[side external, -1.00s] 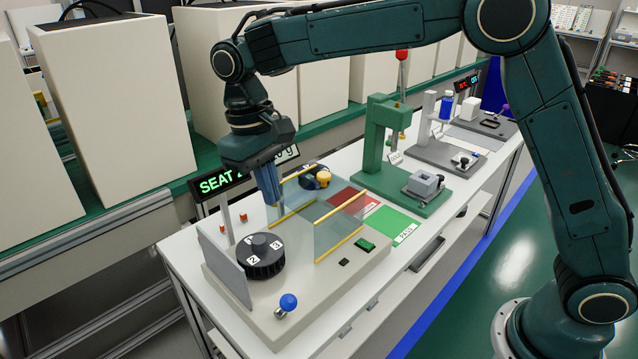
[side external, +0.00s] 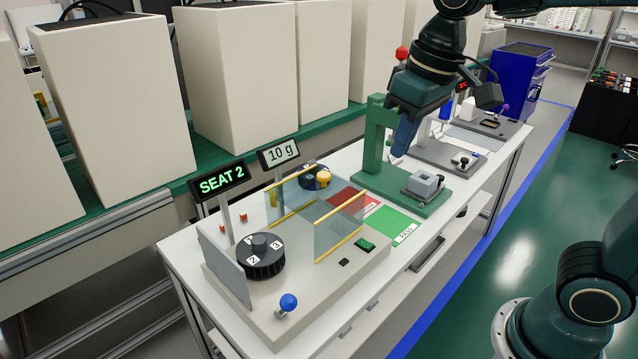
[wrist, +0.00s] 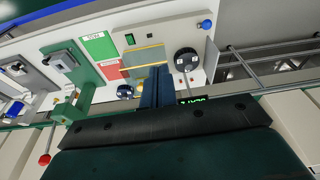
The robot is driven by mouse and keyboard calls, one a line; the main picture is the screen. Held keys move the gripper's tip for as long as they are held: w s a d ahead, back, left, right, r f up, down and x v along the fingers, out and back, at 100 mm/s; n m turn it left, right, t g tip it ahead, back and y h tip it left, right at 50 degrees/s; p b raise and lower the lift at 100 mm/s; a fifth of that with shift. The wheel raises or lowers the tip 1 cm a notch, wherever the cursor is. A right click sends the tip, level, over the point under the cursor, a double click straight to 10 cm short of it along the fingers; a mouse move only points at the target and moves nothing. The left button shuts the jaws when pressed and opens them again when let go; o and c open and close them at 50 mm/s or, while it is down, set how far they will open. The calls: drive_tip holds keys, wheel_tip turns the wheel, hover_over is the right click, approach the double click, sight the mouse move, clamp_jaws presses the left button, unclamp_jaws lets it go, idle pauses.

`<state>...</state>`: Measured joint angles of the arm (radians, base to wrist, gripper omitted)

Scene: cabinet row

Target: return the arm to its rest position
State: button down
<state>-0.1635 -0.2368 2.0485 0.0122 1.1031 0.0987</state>
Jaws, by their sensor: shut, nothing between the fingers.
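My gripper (side external: 402,138) is in the upper right of the side external view, pointing down in front of the green press frame (side external: 377,135). Its blue fingers are together with nothing between them, and they hang above the white bench, clear of it. In the wrist view the shut fingers (wrist: 155,88) reach out over the bench. My forearm rises out of the top of the side external view, so much of the arm is hidden.
A beige station (side external: 320,280) holds a black numbered dial (side external: 262,262), clear panels with yellow rails and a blue knob (side external: 288,302). Signs read "SEAT 2" (side external: 219,181) and "10 g" (side external: 282,153). Tall beige cabinets (side external: 115,105) line the back.

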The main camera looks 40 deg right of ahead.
drive_tip(key=s+d+f+t, duration=0.1)
drive_tip(key=s+d+f, duration=0.1)
drive_tip(key=s, duration=0.3)
drive_tip(key=s+d+f+t, duration=0.1)
drive_tip(key=s+d+t, duration=0.1)
drive_tip(key=s, duration=0.4)
drive_tip(key=shift+s+d+f+m, duration=0.25)
drive_tip(key=shift+d+f+m, duration=0.05)
drive_tip(key=shift+d+f, duration=0.1)
